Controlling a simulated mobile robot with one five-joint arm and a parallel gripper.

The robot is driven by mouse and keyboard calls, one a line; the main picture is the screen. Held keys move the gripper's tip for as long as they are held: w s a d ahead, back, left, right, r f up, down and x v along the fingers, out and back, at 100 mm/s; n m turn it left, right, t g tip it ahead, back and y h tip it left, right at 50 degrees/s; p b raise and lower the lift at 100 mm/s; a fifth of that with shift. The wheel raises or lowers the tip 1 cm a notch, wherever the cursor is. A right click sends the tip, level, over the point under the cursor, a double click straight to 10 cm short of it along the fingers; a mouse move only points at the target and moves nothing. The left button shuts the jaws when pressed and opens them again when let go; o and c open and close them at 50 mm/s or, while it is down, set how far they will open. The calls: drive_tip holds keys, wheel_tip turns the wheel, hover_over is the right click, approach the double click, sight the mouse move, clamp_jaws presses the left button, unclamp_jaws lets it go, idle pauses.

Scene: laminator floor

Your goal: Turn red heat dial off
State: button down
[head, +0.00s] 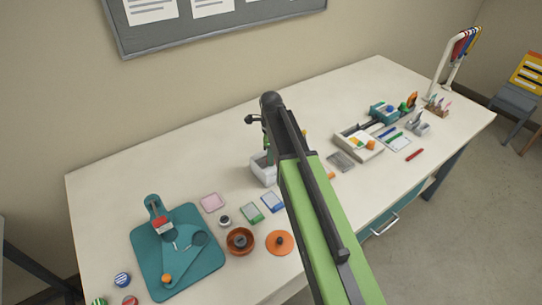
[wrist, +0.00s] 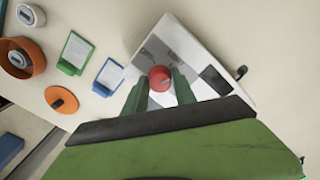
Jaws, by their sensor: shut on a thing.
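The red heat dial (wrist: 160,78) shows in the wrist view as a round red knob with a small pale mark. It sits on the white laminator (wrist: 180,38), which has a grey panel and a dark strip. My gripper (wrist: 160,89) is shut on the red dial, with one green finger on each side of it. In the head view the white laminator (head: 262,174) is partly hidden behind my arm. The dial and the fingertips cannot be made out there.
An orange lid (head: 279,243), an orange bowl (head: 240,241) and small cards (head: 250,214) lie left of my arm. A teal board (head: 205,262) is farther left. A white tray (head: 364,150) and several small items stand right. The back left tabletop is clear.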

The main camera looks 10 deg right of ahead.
drive_tip(key=shift+w, duration=0.1)
drive_tip(key=n, duration=0.8)
drive_tip(key=shift+n, duration=0.3)
drive_tip(key=n, duration=0.3)
drive_tip(key=shift+n, duration=2.2)
drive_tip(key=c, duration=1)
unclamp_jaws()
